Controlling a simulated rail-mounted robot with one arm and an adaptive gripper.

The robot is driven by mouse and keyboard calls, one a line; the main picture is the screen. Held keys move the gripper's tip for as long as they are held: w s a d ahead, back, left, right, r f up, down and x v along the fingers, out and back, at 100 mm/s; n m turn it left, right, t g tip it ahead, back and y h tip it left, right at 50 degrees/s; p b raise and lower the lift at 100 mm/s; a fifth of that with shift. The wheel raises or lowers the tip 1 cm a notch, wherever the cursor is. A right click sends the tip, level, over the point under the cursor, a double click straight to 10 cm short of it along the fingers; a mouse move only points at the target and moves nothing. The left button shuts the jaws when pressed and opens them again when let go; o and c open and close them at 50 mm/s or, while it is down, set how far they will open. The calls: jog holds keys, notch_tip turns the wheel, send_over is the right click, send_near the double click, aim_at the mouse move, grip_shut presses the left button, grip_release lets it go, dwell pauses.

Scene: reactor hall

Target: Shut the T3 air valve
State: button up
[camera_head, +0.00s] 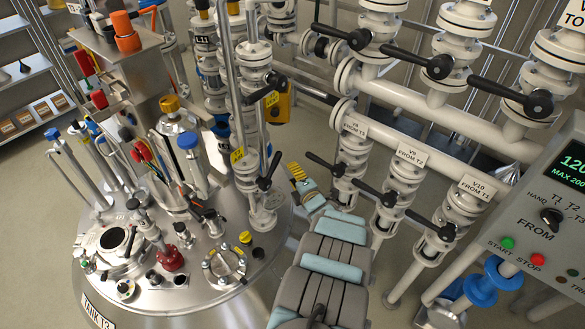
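The tank T3 (150,300) is a round steel vessel at the left, with "TANK T3" lettered on its front edge. Its lid carries several fittings, among them a blue-capped valve (188,141), a yellow-topped fitting (170,104), a red knob (171,258) and black-handled valves (206,212). My arm reaches up from the bottom centre. My gripper (298,174), with yellow and dark fingers, is just right of the tank's pipe column, touching no handle that I can see. Its finger opening is too small to judge.
Vertical pipes with black lever valves V8 (342,166), V9 (386,194) and V10 (433,218) stand to the right. A control panel (545,220) is at the far right. A yellow box (279,104) hangs behind the gripper. Shelves (30,80) are at the left.

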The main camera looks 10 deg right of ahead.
jog(key=s+d+f+p, duration=0.1)
jog(key=s+d+p, duration=0.1)
jog(key=s+p, duration=0.7)
jog(key=shift+f+p, duration=0.4)
jog(key=shift+p, duration=0.1)
dwell(0.6)
jog(key=shift+p, duration=0.5)
